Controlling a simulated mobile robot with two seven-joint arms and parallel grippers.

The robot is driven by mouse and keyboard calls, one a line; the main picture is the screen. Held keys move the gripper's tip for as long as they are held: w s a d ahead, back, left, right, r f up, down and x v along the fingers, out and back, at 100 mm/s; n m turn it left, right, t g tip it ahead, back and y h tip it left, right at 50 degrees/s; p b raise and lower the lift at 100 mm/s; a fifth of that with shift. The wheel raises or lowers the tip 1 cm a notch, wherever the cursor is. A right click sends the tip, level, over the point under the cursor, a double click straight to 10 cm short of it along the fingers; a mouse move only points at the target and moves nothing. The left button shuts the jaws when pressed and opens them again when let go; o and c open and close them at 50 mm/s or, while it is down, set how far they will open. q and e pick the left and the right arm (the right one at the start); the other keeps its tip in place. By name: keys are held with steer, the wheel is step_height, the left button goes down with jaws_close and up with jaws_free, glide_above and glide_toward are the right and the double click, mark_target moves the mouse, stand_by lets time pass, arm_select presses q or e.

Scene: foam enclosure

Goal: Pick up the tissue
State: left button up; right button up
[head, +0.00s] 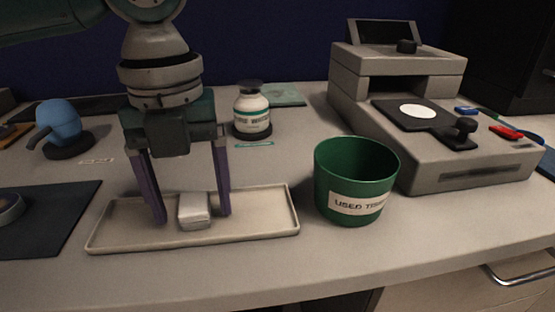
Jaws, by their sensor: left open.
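The tissue (194,211) is a small white folded block lying in a shallow cream tray (262,228). My left gripper (192,217) points straight down over the tray, with its two purple fingers open. My right gripper is not in view.
A green bin (357,171) labelled "USED T…" stands right of the tray. A white bottle (251,112) stands behind. A grey machine (430,117) is at the right, a blue bulb (58,122) at the left. The counter's front edge is close to the tray.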

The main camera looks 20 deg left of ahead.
arm_select(q)
jaws_close()
stand_by(0.7)
